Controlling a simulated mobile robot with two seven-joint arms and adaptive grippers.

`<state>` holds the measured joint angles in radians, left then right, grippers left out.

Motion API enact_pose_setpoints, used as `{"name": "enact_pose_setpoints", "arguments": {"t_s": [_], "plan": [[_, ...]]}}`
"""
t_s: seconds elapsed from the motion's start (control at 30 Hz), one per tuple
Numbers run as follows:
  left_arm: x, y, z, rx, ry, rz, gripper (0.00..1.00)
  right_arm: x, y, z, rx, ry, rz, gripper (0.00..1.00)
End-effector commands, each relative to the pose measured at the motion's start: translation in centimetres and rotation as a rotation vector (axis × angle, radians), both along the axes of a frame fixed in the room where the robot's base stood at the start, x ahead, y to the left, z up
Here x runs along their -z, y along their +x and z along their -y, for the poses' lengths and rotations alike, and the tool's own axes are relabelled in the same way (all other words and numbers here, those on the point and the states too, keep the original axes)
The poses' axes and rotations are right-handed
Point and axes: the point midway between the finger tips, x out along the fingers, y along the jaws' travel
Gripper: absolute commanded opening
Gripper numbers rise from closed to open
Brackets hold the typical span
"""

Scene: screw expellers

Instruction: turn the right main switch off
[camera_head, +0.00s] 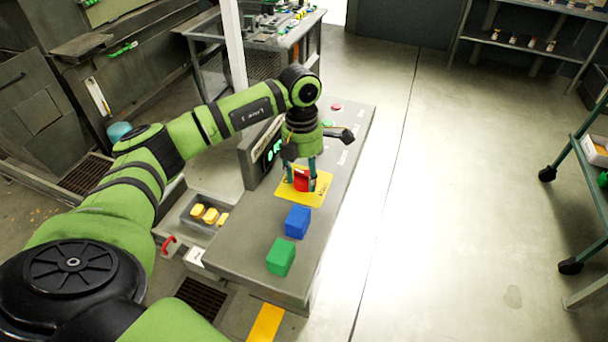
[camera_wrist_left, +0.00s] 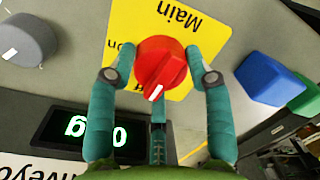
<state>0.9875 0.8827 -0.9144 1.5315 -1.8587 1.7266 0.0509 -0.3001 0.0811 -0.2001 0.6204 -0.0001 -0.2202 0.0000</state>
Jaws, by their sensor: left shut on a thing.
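The main switch is a round red knob (camera_head: 301,183) on a yellow plate (camera_head: 318,197) on the grey console top. In the left wrist view the red knob (camera_wrist_left: 161,62) has a raised grip with a white mark at its lower end, pointing down and slightly left. The yellow plate (camera_wrist_left: 185,18) there reads "Main", upside down. My left gripper (camera_head: 303,185) comes down from above. In the left wrist view its teal fingers (camera_wrist_left: 160,76) are on both sides of the knob, shut on it. My right gripper is not in view.
A blue block (camera_head: 297,222) and a green block (camera_head: 281,257) are on the console nearer me. A grey knob (camera_wrist_left: 28,40) and a lit green display (camera_wrist_left: 95,132) show beside the plate. A red button (camera_head: 337,107) is farther back.

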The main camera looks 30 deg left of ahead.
Motion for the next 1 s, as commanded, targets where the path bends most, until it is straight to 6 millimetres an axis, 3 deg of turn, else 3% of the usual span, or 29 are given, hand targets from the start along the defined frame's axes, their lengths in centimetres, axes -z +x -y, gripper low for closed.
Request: {"name": "enact_pose_setpoints", "arguments": {"t_s": [0.3,0.8,0.83,0.87,0.9,1.0], "plan": [[0.34,-0.16,0.30,-0.101,-0.006,-0.006,0.18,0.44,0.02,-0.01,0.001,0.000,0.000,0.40],[0.29,-0.13,0.26,-0.121,-0.005,-0.006,0.18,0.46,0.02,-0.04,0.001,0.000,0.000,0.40],[0.29,-0.13,0.26,-0.121,-0.005,-0.006,0.55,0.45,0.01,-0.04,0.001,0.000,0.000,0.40],[0.28,-0.13,0.25,-0.121,-0.005,-0.006,0.67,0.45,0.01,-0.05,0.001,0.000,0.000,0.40],[0.25,-0.12,0.23,-0.121,-0.004,-0.005,0.75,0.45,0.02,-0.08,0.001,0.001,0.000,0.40],[0.18,-0.08,0.16,-0.121,-0.003,-0.003,0.75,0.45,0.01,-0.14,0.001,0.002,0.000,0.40]]}}
